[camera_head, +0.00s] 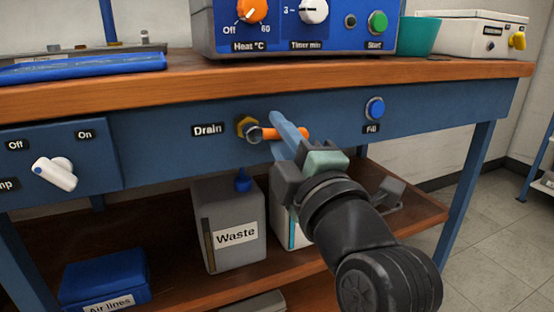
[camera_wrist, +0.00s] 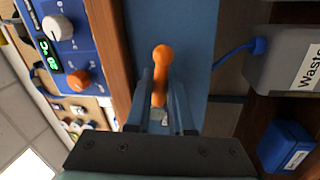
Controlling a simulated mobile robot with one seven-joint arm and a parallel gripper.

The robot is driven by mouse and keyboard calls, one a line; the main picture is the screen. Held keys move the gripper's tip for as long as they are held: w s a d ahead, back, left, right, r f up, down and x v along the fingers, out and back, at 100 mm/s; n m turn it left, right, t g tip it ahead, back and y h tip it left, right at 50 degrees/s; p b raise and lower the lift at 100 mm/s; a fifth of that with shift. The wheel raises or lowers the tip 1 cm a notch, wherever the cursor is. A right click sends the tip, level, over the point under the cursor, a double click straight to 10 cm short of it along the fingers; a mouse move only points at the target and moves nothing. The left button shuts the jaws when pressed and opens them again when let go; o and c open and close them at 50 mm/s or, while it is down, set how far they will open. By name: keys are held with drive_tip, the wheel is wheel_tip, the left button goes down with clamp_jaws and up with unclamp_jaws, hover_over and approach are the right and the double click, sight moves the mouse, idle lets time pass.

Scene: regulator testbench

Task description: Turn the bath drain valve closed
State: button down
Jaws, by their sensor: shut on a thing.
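The drain valve (camera_head: 247,127) has a brass body on the blue front panel, beside the "Drain" label (camera_head: 208,130). Its orange handle (camera_head: 297,133) points to the right, roughly level, in the head view. My gripper (camera_head: 284,130) is at the handle, with its blue fingers around it. In the wrist view the orange handle (camera_wrist: 160,75) lies between the two fingers of my gripper (camera_wrist: 160,100). The fingers hide part of the handle in the head view. The brass body cannot be made out in the wrist view.
A blue "Fill" button (camera_head: 375,108) is on the panel to the right. A white lever switch (camera_head: 55,173) is at the left. The waste container (camera_head: 230,225) stands on the lower shelf below the valve. The wooden bench top (camera_head: 150,88) overhangs the panel.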

drive_tip(key=shift+r+n+y+b, duration=0.15)
drive_tip(key=shift+n+b, duration=0.25)
drive_tip(key=shift+n, duration=0.2)
drive_tip(key=shift+r+n+y+b, duration=0.15)
drive_tip(key=shift+n+b, duration=0.2)
drive_tip(key=shift+n, duration=0.25)
drive_tip(key=c, duration=0.8)
unclamp_jaws()
drive_tip(key=p+v, duration=0.3)
drive_tip(key=v, duration=1)
drive_tip(key=shift+r, duration=0.15)
